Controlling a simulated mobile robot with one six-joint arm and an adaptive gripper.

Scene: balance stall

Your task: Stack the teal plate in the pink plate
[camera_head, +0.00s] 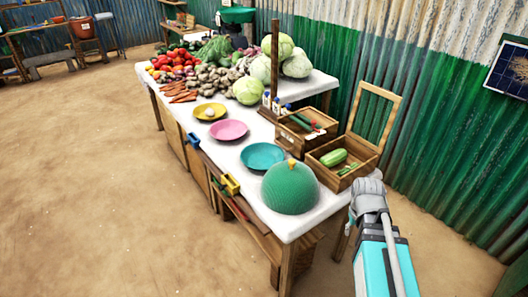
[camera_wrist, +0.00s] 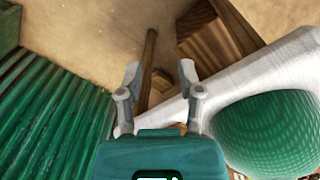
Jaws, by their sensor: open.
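The teal plate (camera_head: 262,156) lies on the white table behind the green dome, empty as far as I can see. The pink plate (camera_head: 228,130) lies flat beyond it and to its left, also empty. My gripper (camera_wrist: 160,72) is open and empty in the wrist view, with its two fingers apart beside the table's edge. In the head view my arm stands at the right, off the near right corner of the table, well away from both plates; the fingertips are hidden there.
A green ribbed dome (camera_head: 290,188) stands at the table's near end and also shows in the wrist view (camera_wrist: 270,130). Wooden boxes (camera_head: 340,160) stand right of the teal plate. A yellow plate (camera_head: 210,112) holds a small pale object. Vegetables are heaped at the far end.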

